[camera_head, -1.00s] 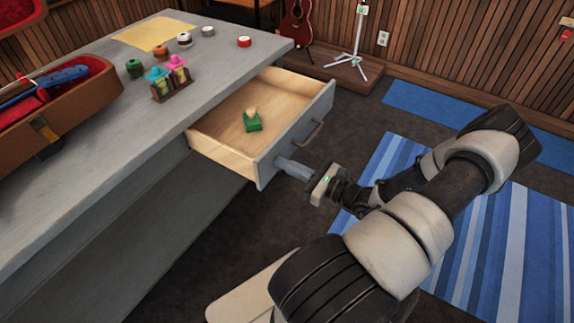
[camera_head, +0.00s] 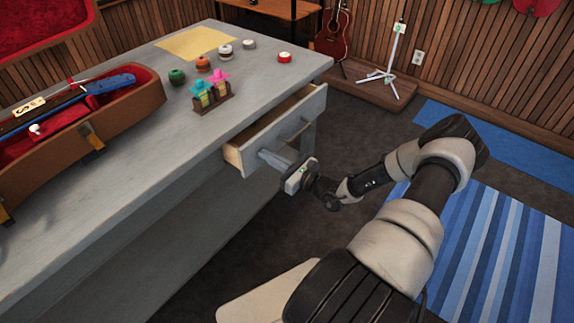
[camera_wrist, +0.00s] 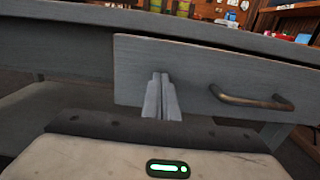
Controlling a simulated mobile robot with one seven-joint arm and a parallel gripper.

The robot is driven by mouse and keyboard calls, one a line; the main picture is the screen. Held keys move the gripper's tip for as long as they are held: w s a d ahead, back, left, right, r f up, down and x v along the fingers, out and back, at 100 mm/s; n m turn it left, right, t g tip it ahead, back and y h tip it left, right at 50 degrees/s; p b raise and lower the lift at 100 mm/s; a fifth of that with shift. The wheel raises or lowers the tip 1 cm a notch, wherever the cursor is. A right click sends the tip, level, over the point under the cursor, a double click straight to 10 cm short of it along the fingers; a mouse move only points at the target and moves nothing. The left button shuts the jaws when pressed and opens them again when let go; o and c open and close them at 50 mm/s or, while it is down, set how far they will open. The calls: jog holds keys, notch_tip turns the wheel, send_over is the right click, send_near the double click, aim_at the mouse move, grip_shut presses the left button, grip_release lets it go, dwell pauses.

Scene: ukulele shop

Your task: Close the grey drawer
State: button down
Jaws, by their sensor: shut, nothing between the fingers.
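In the wrist view the drawer front (camera_wrist: 205,75) fills the middle, with a dark bar handle (camera_wrist: 252,100) at right. My gripper (camera_head: 268,156) is shut and empty. Its fingertips (camera_wrist: 160,80) are at the drawer front, left of the handle, and appear to touch it.
A stand (camera_head: 388,75) and a red guitar (camera_head: 332,40) are behind. Dark floor beside the drawer is clear.

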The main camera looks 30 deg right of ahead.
jog(key=x, duration=0.8)
jog(key=shift+w+a, duration=0.1)
jog(key=shift+w+r, duration=0.15)
jog(key=shift+w, duration=0.1)
jog(key=shift+w+a+r, duration=0.1)
